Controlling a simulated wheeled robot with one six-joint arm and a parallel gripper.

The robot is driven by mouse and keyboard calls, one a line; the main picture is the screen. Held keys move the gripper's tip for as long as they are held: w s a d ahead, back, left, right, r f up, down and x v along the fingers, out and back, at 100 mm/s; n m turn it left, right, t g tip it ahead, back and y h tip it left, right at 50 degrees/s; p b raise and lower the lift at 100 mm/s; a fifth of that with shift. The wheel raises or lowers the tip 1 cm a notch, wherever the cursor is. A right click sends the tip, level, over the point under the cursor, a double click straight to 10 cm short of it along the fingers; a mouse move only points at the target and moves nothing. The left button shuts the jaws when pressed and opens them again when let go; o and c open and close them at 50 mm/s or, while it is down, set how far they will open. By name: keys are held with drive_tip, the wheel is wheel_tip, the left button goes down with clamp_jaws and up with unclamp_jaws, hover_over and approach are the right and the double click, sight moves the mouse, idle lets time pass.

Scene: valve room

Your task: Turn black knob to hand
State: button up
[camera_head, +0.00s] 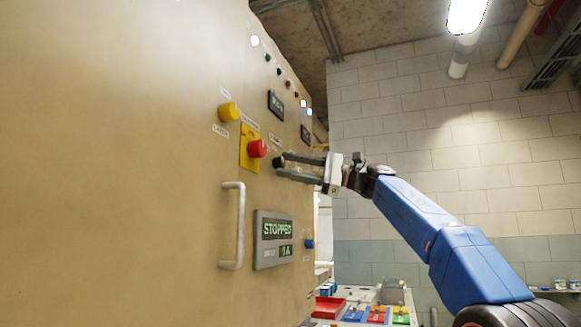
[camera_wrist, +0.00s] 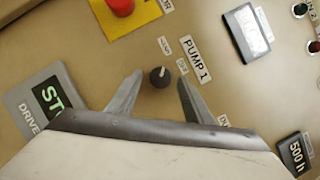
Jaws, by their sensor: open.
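The black knob (camera_wrist: 159,77) is on the cabinet panel, below a "PUMP 1" label (camera_wrist: 196,58). A pale pointer mark shows on its face, with small labels around it too blurred to read surely. My gripper (camera_wrist: 159,82) is open, with one finger on each side of the knob and a gap visible on both sides. In the head view, my gripper (camera_head: 282,166) reaches the panel from the right, with its fingers apart. A dark round piece at the fingertips there appears to be the black knob (camera_head: 277,161), partly hidden.
A red button (camera_head: 257,148) on a yellow plate and a yellow button (camera_head: 229,112) are left of the gripper. A "STOPPED" display (camera_head: 273,238) and a vertical handle (camera_head: 234,225) are below. A bench with coloured bins (camera_head: 376,315) stands behind, lower right.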

drive_tip(key=v, duration=1.7)
drive_tip(key=shift+d, duration=0.25)
